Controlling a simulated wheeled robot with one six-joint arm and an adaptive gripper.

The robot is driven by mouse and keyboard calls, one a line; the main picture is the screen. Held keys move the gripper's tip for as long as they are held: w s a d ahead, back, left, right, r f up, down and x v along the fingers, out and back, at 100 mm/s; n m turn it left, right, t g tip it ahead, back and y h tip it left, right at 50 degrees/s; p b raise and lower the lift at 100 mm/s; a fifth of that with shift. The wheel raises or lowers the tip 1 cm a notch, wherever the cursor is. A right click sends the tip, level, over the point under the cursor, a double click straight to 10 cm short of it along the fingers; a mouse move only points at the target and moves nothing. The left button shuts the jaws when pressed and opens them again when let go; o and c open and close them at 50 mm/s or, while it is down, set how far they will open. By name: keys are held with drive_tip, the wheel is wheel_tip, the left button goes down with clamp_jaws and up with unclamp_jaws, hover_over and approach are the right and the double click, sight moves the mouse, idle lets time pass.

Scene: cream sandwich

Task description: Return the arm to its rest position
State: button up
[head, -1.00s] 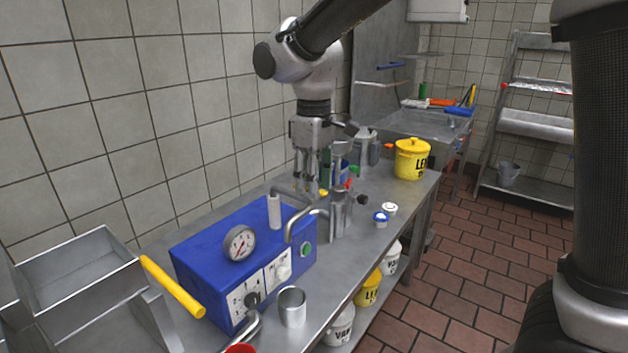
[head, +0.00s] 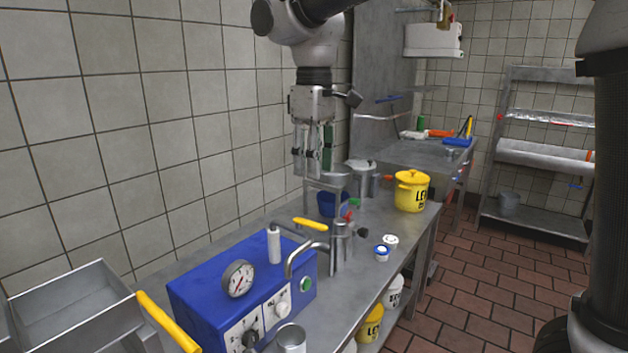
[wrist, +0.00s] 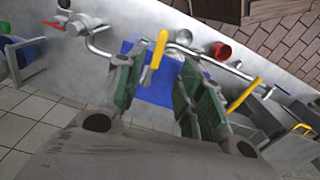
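My gripper (head: 314,168) hangs from my arm above the steel counter (head: 215,255), behind and above the blue machine (head: 240,280). Its fingers point down and stand apart with nothing between them. In the wrist view the gripper (wrist: 158,85) also shows its green-padded fingers spread, with a blue body and a yellow handle (wrist: 159,50) seen beyond the gap. In the head view a yellow handle (head: 310,224) lies below the fingertips, apart from them, near the steel fittings.
A yellow lidded pot (head: 412,190) stands farther along the counter. Small white and blue lidded items (head: 382,253) stand near the counter's front edge. A steel cup (head: 290,340) and a steel tray (head: 75,305) are nearest. The tiled wall is at left.

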drive_tip(key=shift+r, duration=0.2)
drive_tip(key=s+d+f+m+t, duration=0.1)
drive_tip(key=s+d+m, duration=0.3)
drive_tip(key=d, duration=0.7)
drive_tip(key=s+d+f+m+t, duration=0.2)
drive_tip(key=s+d, duration=0.5)
drive_tip(key=d, duration=0.5)
drive_tip(key=s+d+f+m+t, duration=0.1)
drive_tip(key=s+d+f+m, duration=0.2)
drive_tip(key=d, duration=0.9)
drive_tip(key=s+m, duration=0.2)
drive_tip(key=s, duration=0.1)
drive_tip(key=shift+s+f+m, duration=0.3)
drive_tip(key=shift+f, duration=0.1)
drive_tip(key=shift+a, duration=0.15)
